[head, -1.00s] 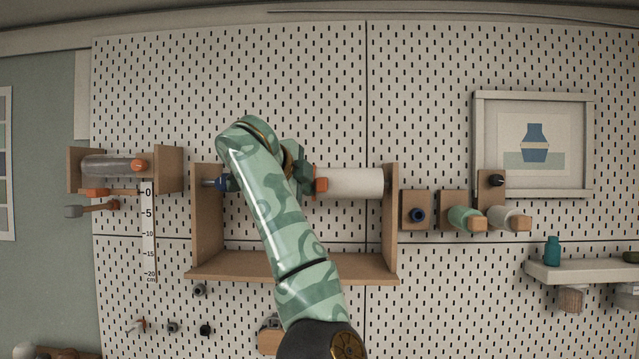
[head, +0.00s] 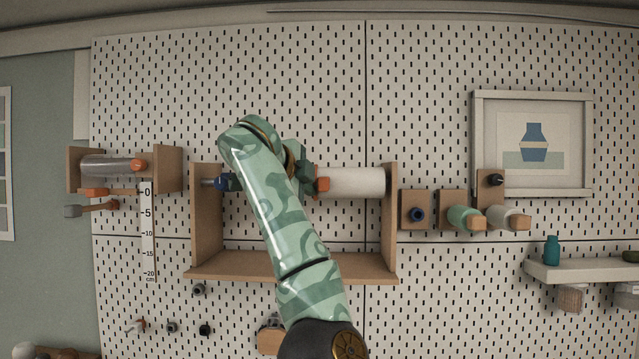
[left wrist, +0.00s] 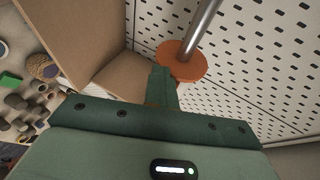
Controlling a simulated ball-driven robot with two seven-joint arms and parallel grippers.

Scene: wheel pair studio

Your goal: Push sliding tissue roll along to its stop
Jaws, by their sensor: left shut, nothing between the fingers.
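The white tissue roll (head: 357,182) lies level on a metal rod in the wooden holder (head: 300,266), at its right side. Its right end is at or very close to the right side panel. An orange disc (head: 323,184) sits at the roll's left end; the left wrist view shows this disc (left wrist: 181,64) around the rod (left wrist: 203,27). My left gripper (head: 306,180) is shut and empty, just left of the disc. In the left wrist view its green fingers (left wrist: 162,86) appear against the disc's edge; firm contact cannot be told. My right gripper is not in view.
My left arm covers the holder's middle. A scale (head: 148,230) and a smaller roll holder (head: 168,169) hang at left. Wooden peg blocks (head: 416,211) hang just right of the holder.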

